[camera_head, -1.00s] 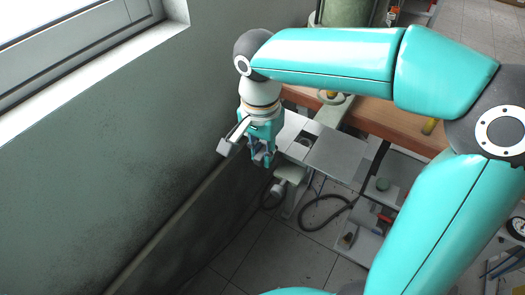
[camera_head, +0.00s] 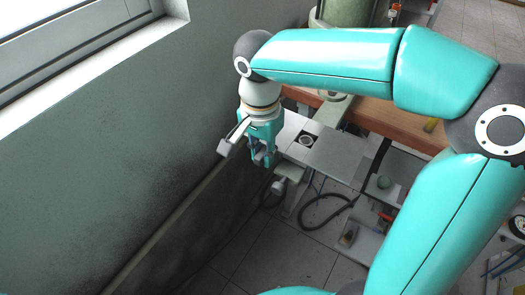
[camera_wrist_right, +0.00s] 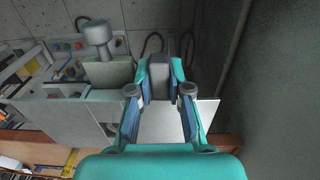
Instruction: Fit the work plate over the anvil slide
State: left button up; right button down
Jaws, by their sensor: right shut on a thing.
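My right gripper (camera_head: 263,158) hangs at the left end of the machine bed, beside the wall. In the right wrist view its fingers (camera_wrist_right: 160,92) are closed in on a dark grey block between their tips. A flat pale plate shows behind and between the fingers; I take it for the work plate (camera_wrist_right: 163,125), and its join to the block is hidden. In the head view this pale plate (camera_head: 290,127) lies right of the gripper. Next to it is a dark square opening with a pale ring, likely the anvil slide (camera_head: 307,141). My left gripper is not in view.
A grey bed plate (camera_head: 340,157) lies right of the opening. A wooden bench (camera_head: 400,125) runs behind it. The dark wall (camera_head: 130,160) is close on the left. A black hose (camera_head: 322,213) and open tiled floor are below.

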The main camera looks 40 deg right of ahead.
jog(key=shift+f, duration=0.25)
dwell(0.3)
jog(key=c, duration=1)
grip_release()
